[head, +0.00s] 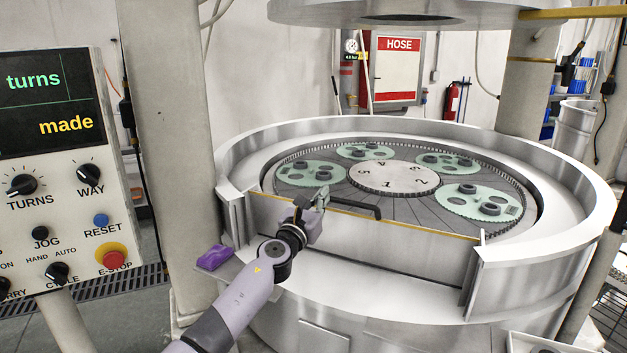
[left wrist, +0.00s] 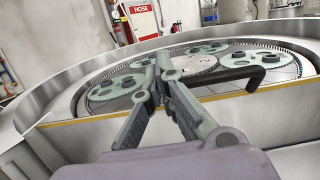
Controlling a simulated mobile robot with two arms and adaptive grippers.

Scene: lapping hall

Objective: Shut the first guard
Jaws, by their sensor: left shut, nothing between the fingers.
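The guard (head: 370,240) is a grey metal panel with a yellow top edge. It stands in the front gap of the round machine's wall, between two end brackets. A black bar handle (head: 355,208) sits at its top; in the left wrist view the handle (left wrist: 265,72) lies right of my fingers. My left gripper (head: 322,197) is at the guard's top edge, by the handle's left end. Its fingers (left wrist: 161,62) are closed together with nothing between them. I cannot tell whether they touch the handle. My right gripper is out of view.
Inside the wall (head: 590,215) lie green carriers (head: 483,201) around a numbered hub (head: 393,178). A control panel (head: 60,180) with knobs and a red E-stop stands at left, beside a grey post (head: 170,150). A purple cloth (head: 214,258) lies on the ledge left of my arm.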

